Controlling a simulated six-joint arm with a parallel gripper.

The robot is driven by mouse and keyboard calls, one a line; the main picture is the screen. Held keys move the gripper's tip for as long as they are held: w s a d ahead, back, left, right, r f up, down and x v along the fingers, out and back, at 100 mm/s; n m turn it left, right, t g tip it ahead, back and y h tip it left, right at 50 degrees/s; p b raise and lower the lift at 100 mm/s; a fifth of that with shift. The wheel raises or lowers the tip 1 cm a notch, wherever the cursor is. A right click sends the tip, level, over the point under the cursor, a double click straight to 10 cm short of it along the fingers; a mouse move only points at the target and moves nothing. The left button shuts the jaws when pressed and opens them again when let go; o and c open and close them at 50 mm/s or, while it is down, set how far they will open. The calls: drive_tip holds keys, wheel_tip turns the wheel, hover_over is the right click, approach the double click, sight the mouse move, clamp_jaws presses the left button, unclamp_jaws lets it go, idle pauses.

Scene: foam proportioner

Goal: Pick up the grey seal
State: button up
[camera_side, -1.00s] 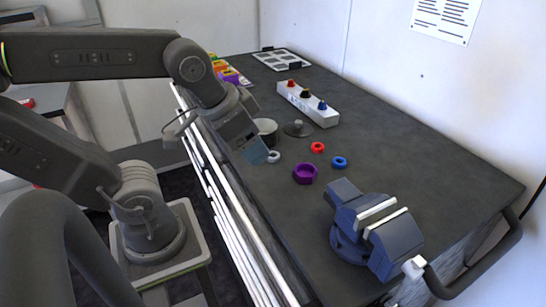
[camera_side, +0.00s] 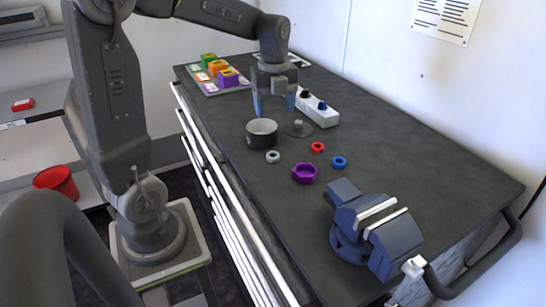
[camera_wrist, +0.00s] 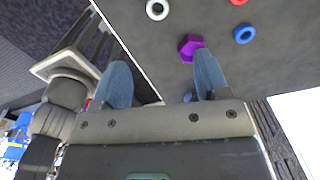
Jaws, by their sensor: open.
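The grey seal is a small light-grey ring (camera_side: 272,156) lying flat on the dark bench, in front of the black round cup, in the side view. In the wrist view the grey ring (camera_wrist: 157,10) shows at the top edge, beyond the fingertips. My gripper (camera_side: 274,106) is open and empty, its blue fingers pointing down above the bench, behind the cup and away from the ring. In the wrist view my gripper (camera_wrist: 162,78) shows both fingers spread apart with nothing held between them.
The black cup (camera_side: 262,133) and a grey disc with a knob (camera_side: 298,128) stand near the ring. Red (camera_side: 317,147), blue (camera_side: 339,162) and purple (camera_side: 305,174) rings lie to its right. A blue vise (camera_side: 372,230) sits at the front right. Bare bench lies at right.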

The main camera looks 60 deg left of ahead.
sight(273, 155)
wheel_tip(273, 155, down, 14)
drive_tip(key=shift+s+a+f, duration=0.1)
drive_tip(key=shift+a, duration=0.05)
idle(0.6)
drive_tip(key=shift+c, duration=0.3)
drive_tip(key=c, duration=0.9)
drive_tip(key=shift+c, duration=0.2)
